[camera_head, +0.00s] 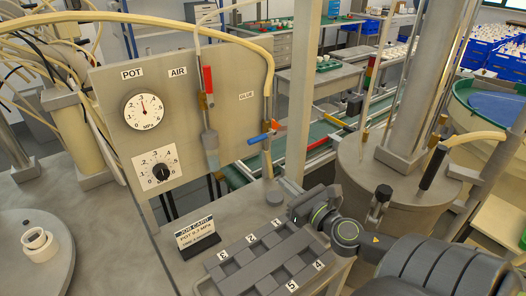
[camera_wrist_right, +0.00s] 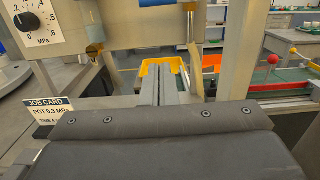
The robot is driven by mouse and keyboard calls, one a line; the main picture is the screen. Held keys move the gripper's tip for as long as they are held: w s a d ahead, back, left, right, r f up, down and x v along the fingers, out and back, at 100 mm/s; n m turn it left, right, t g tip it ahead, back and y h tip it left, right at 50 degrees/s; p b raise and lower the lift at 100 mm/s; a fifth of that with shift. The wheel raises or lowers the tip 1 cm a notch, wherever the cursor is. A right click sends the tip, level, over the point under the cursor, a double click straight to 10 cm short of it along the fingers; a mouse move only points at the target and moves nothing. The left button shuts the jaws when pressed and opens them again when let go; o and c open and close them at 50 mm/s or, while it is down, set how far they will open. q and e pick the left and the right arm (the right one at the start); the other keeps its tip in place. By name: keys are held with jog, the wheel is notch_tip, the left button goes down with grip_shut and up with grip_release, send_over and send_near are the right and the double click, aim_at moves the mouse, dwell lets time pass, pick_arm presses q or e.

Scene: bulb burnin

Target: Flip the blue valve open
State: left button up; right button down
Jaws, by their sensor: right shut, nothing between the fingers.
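The blue valve lever (camera_head: 258,138) sits on the thin vertical pipe beside the GLUE label. It sticks out sideways to the left, across the pipe. In the right wrist view a blue piece (camera_wrist_right: 158,3) shows at the top edge, probably this lever. My right gripper (camera_head: 298,203) is below and right of the valve, apart from it, near the grey numbered tray; its fingertips are hard to make out in the head view. In the right wrist view its fingers (camera_wrist_right: 161,82) are together and empty, below the pipe's beige nozzle (camera_wrist_right: 195,55). My left gripper is not in view.
The grey panel (camera_head: 108,95) carries a gauge (camera_head: 144,109), a dial (camera_head: 158,169) and a red lever (camera_head: 208,82) lying along the AIR pipe. A job card (camera_head: 197,232) stands left of the numbered tray (camera_head: 237,274). A large metal vessel (camera_head: 355,205) stands on the right.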

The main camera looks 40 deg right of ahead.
aim_at(258, 139)
jog(key=w+r+p, duration=0.2)
jog(key=w+p, duration=0.1)
jog(key=w, duration=0.2)
jog(key=w+d+r+p, duration=0.1)
jog(key=w+r+p, duration=0.1)
jog(key=w+p, duration=0.2)
jog(key=shift+w+r, duration=0.25)
jog(key=shift+w, duration=0.5)
jog(key=shift+d, duration=0.1)
